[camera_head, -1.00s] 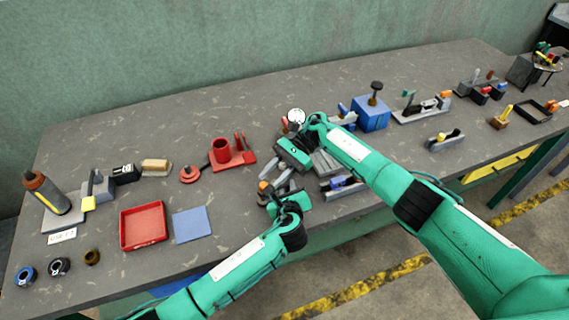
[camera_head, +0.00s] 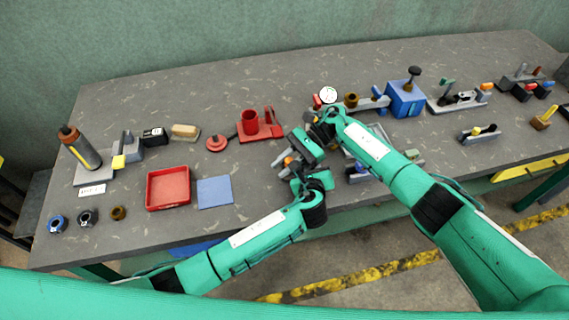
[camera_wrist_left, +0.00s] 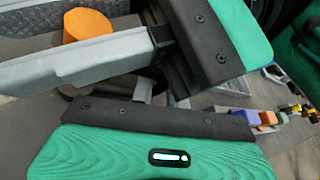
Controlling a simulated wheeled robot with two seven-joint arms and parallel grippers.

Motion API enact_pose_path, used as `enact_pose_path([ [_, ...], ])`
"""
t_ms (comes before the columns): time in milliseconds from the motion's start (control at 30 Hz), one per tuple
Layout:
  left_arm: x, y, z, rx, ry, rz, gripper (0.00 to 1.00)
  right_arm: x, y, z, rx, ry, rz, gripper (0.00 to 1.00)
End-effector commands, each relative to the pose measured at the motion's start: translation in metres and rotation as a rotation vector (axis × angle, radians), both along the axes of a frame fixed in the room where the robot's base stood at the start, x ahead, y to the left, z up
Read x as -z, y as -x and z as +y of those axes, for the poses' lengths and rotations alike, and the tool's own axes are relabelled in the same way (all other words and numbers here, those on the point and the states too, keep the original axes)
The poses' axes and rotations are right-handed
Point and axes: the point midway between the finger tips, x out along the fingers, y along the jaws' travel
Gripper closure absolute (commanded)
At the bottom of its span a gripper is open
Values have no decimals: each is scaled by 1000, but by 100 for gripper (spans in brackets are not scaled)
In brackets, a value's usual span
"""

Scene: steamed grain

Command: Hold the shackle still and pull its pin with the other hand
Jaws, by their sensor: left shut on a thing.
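An orange piece (camera_head: 288,161) shows between my grippers in the head view. In the left wrist view it is an orange cylinder (camera_wrist_left: 88,26) beside a grey finger. My left gripper (camera_head: 286,171) is low at the front of the bench, shut; the shackle in its jaws is mostly hidden by fingers. A dark, rounded part (camera_wrist_left: 82,91) shows just below the grey finger. My right gripper (camera_head: 277,151) comes from the right, just behind the left one. Its two grey fingers look apart, near the orange piece. I cannot tell whether they touch it.
A red holder (camera_head: 270,131) stands behind and left of the grippers. A dial gauge (camera_head: 328,95) and a blue box (camera_head: 405,101) stand behind right. A red tray (camera_head: 150,190) and blue mat (camera_head: 215,192) lie left. The bench front edge is close beneath my left arm.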

Motion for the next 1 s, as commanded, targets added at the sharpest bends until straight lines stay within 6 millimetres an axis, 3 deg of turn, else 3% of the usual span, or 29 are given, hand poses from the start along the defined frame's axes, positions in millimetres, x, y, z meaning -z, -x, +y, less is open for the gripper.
enact_pose_path([
  [300, -1, 0, -1, 2, 2, -2, 100, -20, -1, 5, -1, 78, -2, 100],
  [1000, -1, 0, -2, 2, 2, -1, 100, -62, -1, 6, -2, 77, -2, 100],
])
